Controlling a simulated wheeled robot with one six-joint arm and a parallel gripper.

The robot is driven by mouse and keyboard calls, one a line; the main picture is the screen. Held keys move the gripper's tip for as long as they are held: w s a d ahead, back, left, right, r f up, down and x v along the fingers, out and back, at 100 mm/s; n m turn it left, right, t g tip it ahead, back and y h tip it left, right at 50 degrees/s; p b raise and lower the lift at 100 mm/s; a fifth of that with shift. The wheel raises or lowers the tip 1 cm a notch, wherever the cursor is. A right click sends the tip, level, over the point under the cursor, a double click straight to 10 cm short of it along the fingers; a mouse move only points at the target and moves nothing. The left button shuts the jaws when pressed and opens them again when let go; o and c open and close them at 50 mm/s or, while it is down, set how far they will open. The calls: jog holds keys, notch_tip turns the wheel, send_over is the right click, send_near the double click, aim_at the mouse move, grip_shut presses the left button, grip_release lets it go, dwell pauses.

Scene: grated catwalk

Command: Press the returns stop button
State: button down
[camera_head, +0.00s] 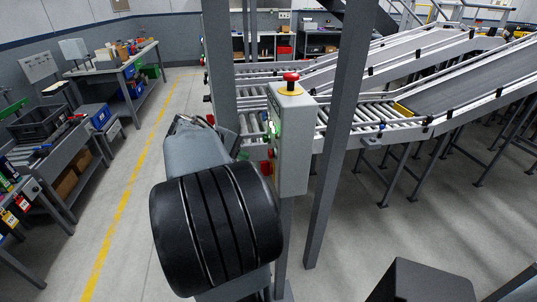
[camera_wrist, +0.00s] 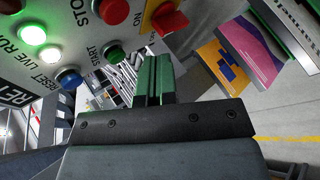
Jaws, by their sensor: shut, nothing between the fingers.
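The control panel fills the upper left of the wrist view, tilted. A round red button (camera_wrist: 115,12) sits beside lettering reading "STO", its end cut off. A green button (camera_wrist: 113,54) by "START" and a blue button (camera_wrist: 68,77) by "RESET" are below it. A partly cut label (camera_wrist: 18,92) begins "RET". My gripper (camera_wrist: 153,62) has green fingers, shut and empty, pointing up just right of the green button; contact cannot be told. In the head view the grey control box (camera_head: 293,150) stands on a post, its buttoned face turned left towards my arm, which hides much of the gripper.
A red knob (camera_wrist: 168,18) sits right of the stop button. A red mushroom button (camera_head: 291,77) with a yellow collar tops the box. A grey post (camera_head: 335,140) stands right of it; roller conveyors (camera_head: 360,115) lie behind. The floor left of my arm is clear.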

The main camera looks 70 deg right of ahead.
jog(key=shift+s+d, duration=0.5)
jog(key=shift+s, duration=0.2)
jog(key=shift+s+d, duration=0.5)
jog(key=shift+s, duration=0.2)
jog(key=shift+s, duration=0.1)
dwell(1.2)
jog(key=shift+s+d, duration=0.25)
jog(key=shift+s+d, duration=0.45)
jog(key=shift+s, duration=0.2)
dwell(1.1)
jog(key=shift+w+b, duration=0.1)
jog(key=shift+b, duration=0.2)
jog(key=shift+w+a, duration=0.7)
jog(key=shift+w, duration=0.2)
jog(key=shift+w+a, duration=0.75)
jog(key=shift+w, duration=0.3)
jog(key=shift+w+a, duration=0.7)
jog(key=shift+w, duration=0.3)
